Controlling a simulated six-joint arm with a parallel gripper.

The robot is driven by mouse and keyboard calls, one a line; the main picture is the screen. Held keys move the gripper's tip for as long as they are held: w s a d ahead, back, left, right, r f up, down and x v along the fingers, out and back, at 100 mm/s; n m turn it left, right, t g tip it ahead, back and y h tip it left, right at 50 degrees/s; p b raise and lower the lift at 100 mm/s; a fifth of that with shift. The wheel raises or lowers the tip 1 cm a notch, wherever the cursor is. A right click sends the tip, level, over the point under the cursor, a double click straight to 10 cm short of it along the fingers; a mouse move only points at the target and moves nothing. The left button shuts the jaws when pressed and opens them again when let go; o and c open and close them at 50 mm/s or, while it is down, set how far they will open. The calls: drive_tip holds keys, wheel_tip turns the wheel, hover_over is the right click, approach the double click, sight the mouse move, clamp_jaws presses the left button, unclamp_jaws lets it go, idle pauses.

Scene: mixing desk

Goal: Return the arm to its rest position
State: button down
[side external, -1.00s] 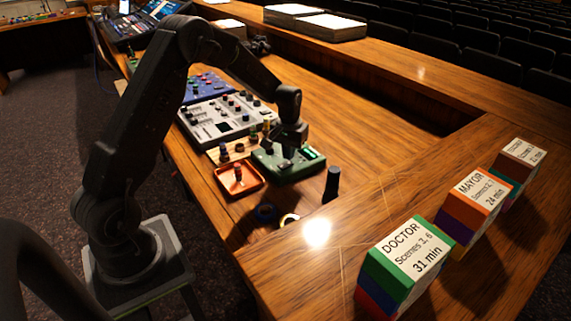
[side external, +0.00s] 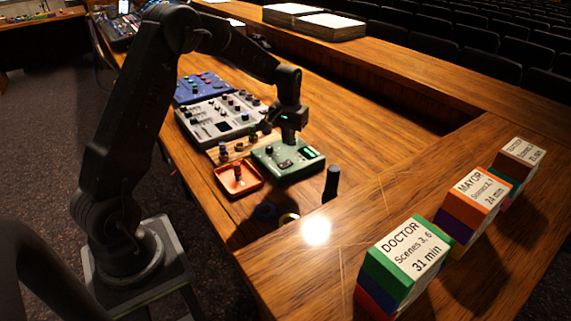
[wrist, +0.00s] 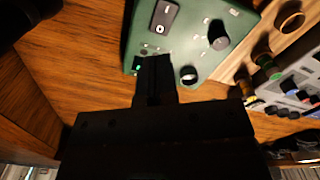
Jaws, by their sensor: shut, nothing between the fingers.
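My gripper (side external: 289,134) is above the green box (side external: 296,167) on the desk in the side external view. In the wrist view my gripper (wrist: 154,62) has its fingers together, with nothing visible between them. The wrist view also shows the green box (wrist: 190,58) beyond the fingertips, with a black rocker switch, a dark knob and a ring-like knob. My arm is bent over the desk from its stand at the left.
An orange tray (side external: 250,187) holding a small knob, a wooden knob board (side external: 232,150), a grey mixer (side external: 214,122) and a blue panel (side external: 203,88) lie nearby. A dark cylinder (side external: 331,184) stands right of the green box. Labelled blocks (side external: 403,258) line the right ledge.

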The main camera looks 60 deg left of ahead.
drive_tip(key=s+d+r+m+t, duration=0.3)
drive_tip(key=s+d+r, duration=0.75)
drive_tip(key=r, duration=0.45)
drive_tip(key=s+d+r+m+t, duration=0.1)
drive_tip(key=s+d, duration=0.3)
drive_tip(key=s, duration=0.4)
drive_tip(key=s+d+m+t, duration=0.1)
drive_tip(key=s+d, duration=0.3)
drive_tip(key=s, duration=0.4)
drive_tip(key=shift+r+m+t, duration=0.3)
drive_tip(key=shift+r+m, duration=0.1)
drive_tip(key=shift+m, duration=0.1)
drive_tip(key=shift+w, duration=0.1)
